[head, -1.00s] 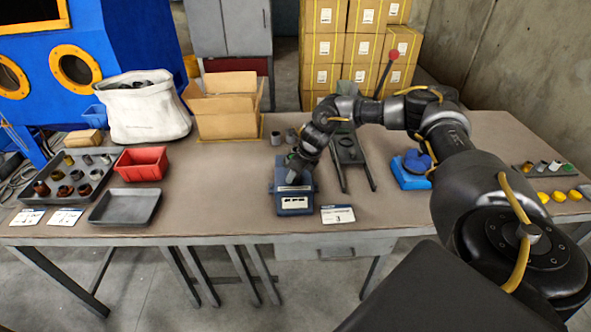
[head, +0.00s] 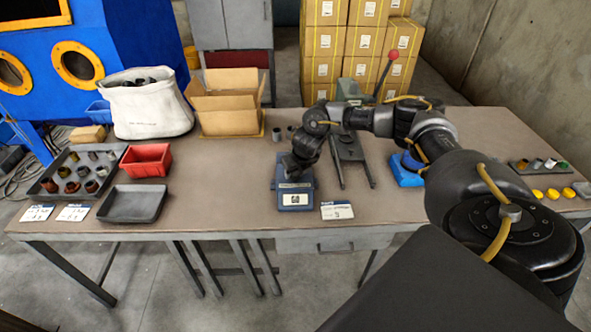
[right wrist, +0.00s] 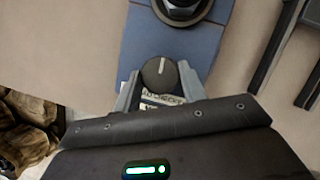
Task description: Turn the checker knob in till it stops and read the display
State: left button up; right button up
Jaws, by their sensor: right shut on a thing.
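The blue checker (head: 306,187) stands on the table near its front edge. Its small white display (head: 295,198) faces me with a dark mark on it, too small to read. My right gripper (head: 296,172) reaches down onto the checker and hides its upper part in the head view. In the right wrist view, the dark round knob (right wrist: 157,79) with a pale pointer line sits between the two fingers of my right gripper (right wrist: 160,82), which is shut on it. Lettering below the knob is partly hidden. My left gripper is not in view.
A white card (head: 337,210) lies right of the checker. A dark stand (head: 349,148) is behind it to the right. A grey tray (head: 133,218), a red bin (head: 146,170) and a carton (head: 230,118) are on the left. The table between tray and checker is clear.

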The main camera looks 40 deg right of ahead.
jog(key=o, duration=1)
jog(key=shift+c, duration=0.2)
jog(key=b+v, duration=0.1)
jog(key=v, duration=0.9)
jog(key=shift+r, duration=0.4)
